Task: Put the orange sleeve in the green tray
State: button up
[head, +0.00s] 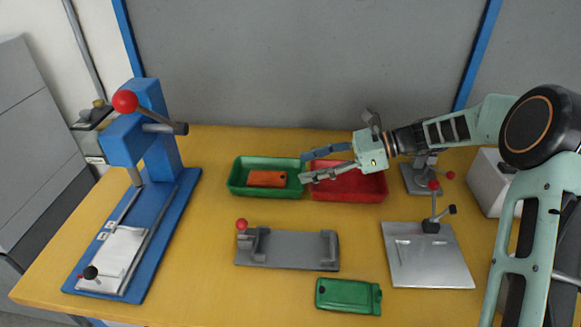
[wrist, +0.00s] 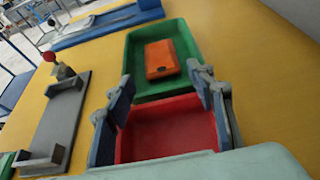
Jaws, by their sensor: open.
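The orange sleeve (head: 267,178) lies flat inside the green tray (head: 236,187), on its floor. In the wrist view the sleeve (wrist: 161,58) lies in the far part of the green tray (wrist: 186,36), clear of my fingers. My gripper (head: 306,166) is open and empty. In the head view it reaches left from the arm, over the red tray's left side. In the wrist view my fingers (wrist: 160,98) spread on both sides of the border between the trays, apart from the sleeve.
The red tray (head: 362,188) stands right beside the green tray and looks empty. A grey clamp fixture (head: 287,250), a green part (head: 348,295) and a metal plate fixture (head: 430,260) lie in front. A blue press (head: 160,215) stands left. Bare yellow table lies between them.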

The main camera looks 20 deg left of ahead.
jog(key=shift+v, duration=1.7)
